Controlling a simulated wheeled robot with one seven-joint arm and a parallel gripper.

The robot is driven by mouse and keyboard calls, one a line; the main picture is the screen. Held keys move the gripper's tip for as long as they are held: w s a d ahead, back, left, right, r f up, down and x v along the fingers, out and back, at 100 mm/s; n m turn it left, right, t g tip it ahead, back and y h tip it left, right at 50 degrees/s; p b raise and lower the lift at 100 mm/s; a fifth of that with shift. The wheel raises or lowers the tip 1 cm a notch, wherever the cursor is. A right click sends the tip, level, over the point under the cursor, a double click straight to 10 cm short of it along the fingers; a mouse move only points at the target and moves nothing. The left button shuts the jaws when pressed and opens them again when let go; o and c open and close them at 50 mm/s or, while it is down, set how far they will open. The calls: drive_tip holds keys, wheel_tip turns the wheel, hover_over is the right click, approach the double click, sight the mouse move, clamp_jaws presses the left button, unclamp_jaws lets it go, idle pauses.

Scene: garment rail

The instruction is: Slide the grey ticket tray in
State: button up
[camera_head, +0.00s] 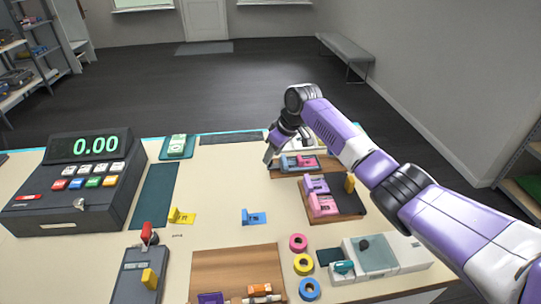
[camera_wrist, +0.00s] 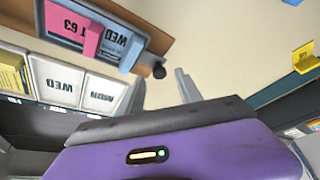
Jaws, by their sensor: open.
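A shallow grey ticket tray (camera_wrist: 58,33) shows at the top left of the wrist view, with a pink and a blue ticket piece in it. A brown wooden edge (camera_wrist: 158,38) runs beside it, and a small dark knob (camera_wrist: 158,71) sticks out there. In the head view the tray with its pink and blue pieces (camera_head: 298,163) lies at the back right of the counter, partly hidden by my arm. My gripper (camera_wrist: 158,90) is open and empty, its fingertips close to the knob. It also shows in the head view (camera_head: 272,152), at the tray's left end. I cannot tell whether it touches.
White day cards (camera_wrist: 62,82) stand in a rack near the tray. A dark tray (camera_head: 350,204) with pink and purple pieces lies in front. A cash register (camera_head: 70,190) stands at left. Blue (camera_head: 254,218) and yellow (camera_head: 181,217) tags lie mid-counter, with clear counter around them.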

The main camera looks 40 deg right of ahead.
drive_tip(key=shift+x, duration=1.15)
clamp_jaws()
idle(0.6)
